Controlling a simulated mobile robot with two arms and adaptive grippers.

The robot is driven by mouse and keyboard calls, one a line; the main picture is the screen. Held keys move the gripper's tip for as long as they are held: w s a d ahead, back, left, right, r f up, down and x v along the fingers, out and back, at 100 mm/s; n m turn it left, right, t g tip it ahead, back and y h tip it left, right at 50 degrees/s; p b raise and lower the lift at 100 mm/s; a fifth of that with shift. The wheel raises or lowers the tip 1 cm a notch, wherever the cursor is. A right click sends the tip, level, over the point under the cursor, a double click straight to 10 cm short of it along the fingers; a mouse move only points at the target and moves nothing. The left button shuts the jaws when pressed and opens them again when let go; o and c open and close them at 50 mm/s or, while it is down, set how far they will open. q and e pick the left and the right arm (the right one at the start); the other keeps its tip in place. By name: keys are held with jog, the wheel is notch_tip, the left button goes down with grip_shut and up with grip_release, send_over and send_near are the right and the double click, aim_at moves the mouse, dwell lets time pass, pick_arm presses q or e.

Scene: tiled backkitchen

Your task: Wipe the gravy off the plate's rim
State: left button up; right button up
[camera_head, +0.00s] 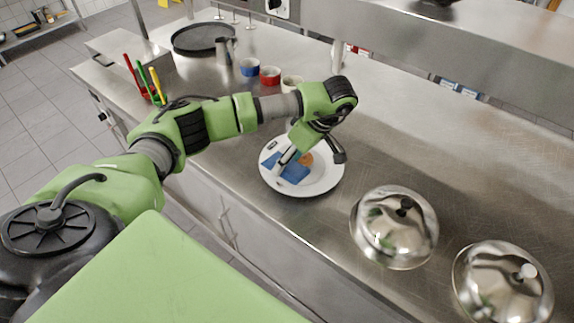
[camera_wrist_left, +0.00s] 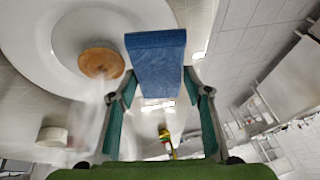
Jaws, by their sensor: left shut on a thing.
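The white plate (camera_head: 322,184) lies on the steel counter and also fills the upper left of the wrist view (camera_wrist_left: 35,62). A round brown piece of food (camera_head: 307,158) sits on it, clearer in the wrist view (camera_wrist_left: 101,63). My left gripper (camera_head: 288,160) is over the plate's left part, shut on a blue cloth or pad (camera_head: 294,174). The blue pad (camera_wrist_left: 155,58) sticks out beyond the fingers in the wrist view, over the plate's edge. I cannot tell whether it touches the rim. I cannot make out gravy; the gripper and pad hide part of the rim. My right gripper is not in view.
Two shiny domed covers (camera_head: 396,228) (camera_head: 502,284) stand right of the plate. Blue, red and cream bowls (camera_head: 270,76), a metal jug (camera_head: 226,52) and a dark round tray (camera_head: 202,38) stand behind. Colored-handled tools (camera_head: 144,82) stand at left.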

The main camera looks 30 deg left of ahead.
pick_arm(q)
jog(key=shift+w+r, duration=0.2)
jog(key=shift+r, duration=0.6)
jog(key=shift+r, duration=0.1)
jog(key=shift+w+r+p, duration=0.15)
jog(key=shift+r+p, duration=0.35)
jog(key=shift+r, duration=0.25)
jog(key=shift+w+r+p, duration=0.1)
jog(key=shift+r+p, duration=0.35)
jog(key=shift+r, duration=0.25)
jog(key=shift+f, duration=0.15)
jog(key=shift+s+a+f+t+b, duration=0.1)
jog(key=shift+s+f+t+b, duration=0.45)
jog(key=shift+s+f+t, duration=0.25)
jog(key=shift+s+f, duration=0.2)
jog(key=shift+s, duration=0.15)
jog(key=shift+n, duration=0.3)
jog(key=shift+g, duration=0.8)
jog(key=shift+w+f+b, duration=0.2)
jog(key=shift+f+b, duration=0.55)
jog(key=shift+f, duration=0.1)
jog(key=shift+w+f+b, duration=0.15)
jog(key=shift+f+b, duration=0.6)
jog(key=shift+f, duration=0.1)
jog(key=shift+w+f+b, duration=0.2)
jog(key=shift+f+b, duration=0.55)
jog(key=shift+f, duration=0.1)
